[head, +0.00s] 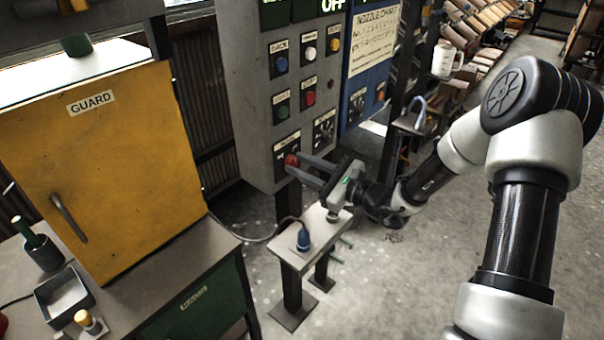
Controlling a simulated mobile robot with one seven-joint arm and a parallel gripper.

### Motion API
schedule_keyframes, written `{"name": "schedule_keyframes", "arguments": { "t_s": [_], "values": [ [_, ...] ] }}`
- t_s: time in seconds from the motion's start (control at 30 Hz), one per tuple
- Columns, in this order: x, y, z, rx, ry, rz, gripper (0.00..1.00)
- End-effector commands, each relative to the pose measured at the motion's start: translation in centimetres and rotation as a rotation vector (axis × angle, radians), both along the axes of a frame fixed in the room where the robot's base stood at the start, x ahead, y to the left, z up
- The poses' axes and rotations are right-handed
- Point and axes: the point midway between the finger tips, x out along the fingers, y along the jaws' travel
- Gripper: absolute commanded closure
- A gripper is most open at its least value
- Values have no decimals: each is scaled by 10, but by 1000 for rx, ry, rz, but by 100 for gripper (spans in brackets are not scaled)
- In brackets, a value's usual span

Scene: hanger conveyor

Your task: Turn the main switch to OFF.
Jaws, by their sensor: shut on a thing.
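The main switch (291,160) is a red rotary knob low on the left of the grey control panel (243,90), on a dark plate with a small label above it. My gripper (296,168) reaches in from the right with its two fingers on the red knob, shut on it. The fingers cover part of the knob, so its exact turn angle cannot be told. A green "OFF" display (332,5) shows at the top of the panel, cut by the picture edge; what it refers to cannot be told.
Several coloured buttons and another dark switch plate (324,129) sit near the knob. A small stand (285,245) with a blue plug (303,238) is below my gripper. A yellow guard box (110,160) stands left on a bench. Open floor lies at right.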

Motion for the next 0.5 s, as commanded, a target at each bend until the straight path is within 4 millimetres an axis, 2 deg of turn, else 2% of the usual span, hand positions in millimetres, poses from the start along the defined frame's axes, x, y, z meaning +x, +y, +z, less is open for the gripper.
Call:
{"name": "schedule_keyframes", "arguments": {
  "t_s": [0.03, 0.5],
  "values": [
    [0, 0, -6, -30, -38, 0, 96],
    [-2, 1, -9, -306, -393, 0, 96]
  ]
}}
